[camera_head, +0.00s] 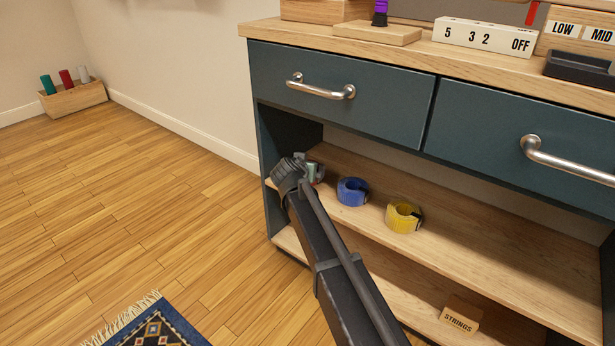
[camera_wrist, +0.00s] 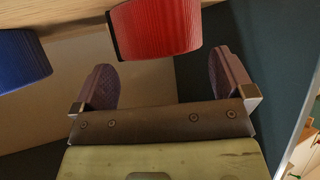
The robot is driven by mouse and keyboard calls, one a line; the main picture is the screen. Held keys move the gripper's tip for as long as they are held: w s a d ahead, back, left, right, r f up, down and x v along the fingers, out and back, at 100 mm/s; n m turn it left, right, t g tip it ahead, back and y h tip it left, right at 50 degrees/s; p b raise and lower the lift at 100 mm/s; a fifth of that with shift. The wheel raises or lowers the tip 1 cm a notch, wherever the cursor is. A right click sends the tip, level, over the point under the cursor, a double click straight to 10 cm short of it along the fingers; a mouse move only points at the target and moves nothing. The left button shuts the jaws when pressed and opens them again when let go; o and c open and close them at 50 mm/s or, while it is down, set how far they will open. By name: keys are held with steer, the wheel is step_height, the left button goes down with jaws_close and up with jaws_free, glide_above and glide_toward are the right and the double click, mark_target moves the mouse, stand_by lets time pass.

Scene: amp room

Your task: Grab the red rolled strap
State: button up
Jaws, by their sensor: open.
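The red rolled strap (camera_wrist: 158,28) is at the top of the wrist view, standing on a wooden shelf surface. It lies just ahead of my gripper (camera_wrist: 164,68), roughly centred between the two fingers. My gripper is open, one finger on each side, with a visible gap to the strap. The upper part of the strap is cut off by the frame. In the head view, my arm reaches into the cabinet's upper shelf at its left end; the red strap is hidden there behind my wrist, and the fingers cannot be made out.
A blue rolled strap (camera_head: 352,191) and a yellow one (camera_head: 404,216) stand on the same shelf to the right. The cabinet's dark side wall (camera_wrist: 262,50) is close to my gripper. Drawers (camera_head: 340,92) overhang the shelf. A strings box (camera_head: 460,315) sits on the lower shelf.

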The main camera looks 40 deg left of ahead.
steer(key=b+x, duration=0.1)
steer(key=x, duration=0.2)
steer(key=shift+w+a+f, duration=0.1)
steer(key=shift+a+f, duration=0.1)
steer(key=shift+f, duration=0.05)
steer(key=shift+w, duration=0.1)
steer(key=shift+r, duration=0.1)
steer(key=shift+c, duration=0.5)
steer(key=c, duration=0.7)
steer(key=shift+o, duration=0.2)
steer(key=shift+r, duration=0.1)
